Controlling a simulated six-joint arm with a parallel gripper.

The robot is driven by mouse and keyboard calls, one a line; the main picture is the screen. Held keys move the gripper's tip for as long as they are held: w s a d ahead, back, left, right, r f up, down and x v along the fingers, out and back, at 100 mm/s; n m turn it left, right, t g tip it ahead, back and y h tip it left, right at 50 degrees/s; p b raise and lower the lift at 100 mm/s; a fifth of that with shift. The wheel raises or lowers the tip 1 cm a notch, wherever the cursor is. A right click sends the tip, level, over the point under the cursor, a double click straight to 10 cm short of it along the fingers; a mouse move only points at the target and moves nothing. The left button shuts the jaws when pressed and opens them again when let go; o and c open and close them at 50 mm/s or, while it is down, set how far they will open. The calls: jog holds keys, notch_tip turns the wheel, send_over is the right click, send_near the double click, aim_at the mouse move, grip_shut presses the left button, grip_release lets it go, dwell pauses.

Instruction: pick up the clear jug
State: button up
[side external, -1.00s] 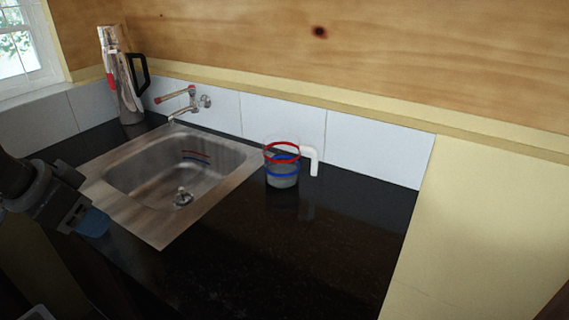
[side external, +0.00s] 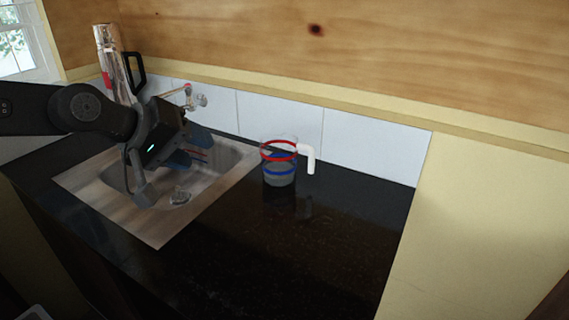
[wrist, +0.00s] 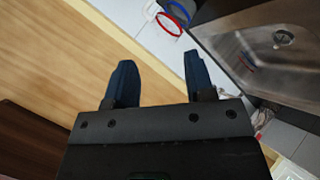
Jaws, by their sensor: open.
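The clear jug (side external: 279,164) stands upright on the black counter, just right of the sink. It is see-through, with red and blue bands and a white handle on its right side. In the wrist view the jug (wrist: 172,17) shows at the top edge, partly cut off, beyond the fingertips. My gripper (side external: 203,150) is over the sink, to the left of the jug and apart from it. In the wrist view my gripper (wrist: 158,68) has its two blue fingers spread with nothing between them.
The metal sink (side external: 150,230) has a wall tap (side external: 190,97) behind it. A tall shiny flask (side external: 113,65) with a black handle stands in the back left corner. The tiled wall (side external: 370,145) is close behind the jug. The counter (side external: 290,255) in front of the jug is clear.

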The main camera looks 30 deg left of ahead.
jog(key=w+d+f+n+t+y, duration=0.15)
jog(key=w+d+n, duration=0.25)
jog(key=w+n, duration=0.45)
jog(key=w+d+f+n+t, duration=0.3)
jog(key=w+d+n, duration=0.1)
jog(key=w+n, duration=0.4)
jog(key=w+d+f+n+t+y, duration=0.2)
jog(key=w+d+f+n+y, duration=0.1)
jog(key=w+f+n+y, duration=0.4)
jog(key=n+y, duration=0.2)
jog(key=n, duration=0.6)
send_near(311, 163)
jog(key=v, duration=0.2)
jog(key=shift+s, duration=0.3)
jog(key=shift+w+a+n, duration=0.1)
jog(key=shift+w+n, duration=0.1)
jog(key=shift+n, duration=0.05)
jog(key=x, duration=1.3)
jog(key=shift+w, duration=0.15)
jog(key=shift+c, duration=0.2)
grip_shut()
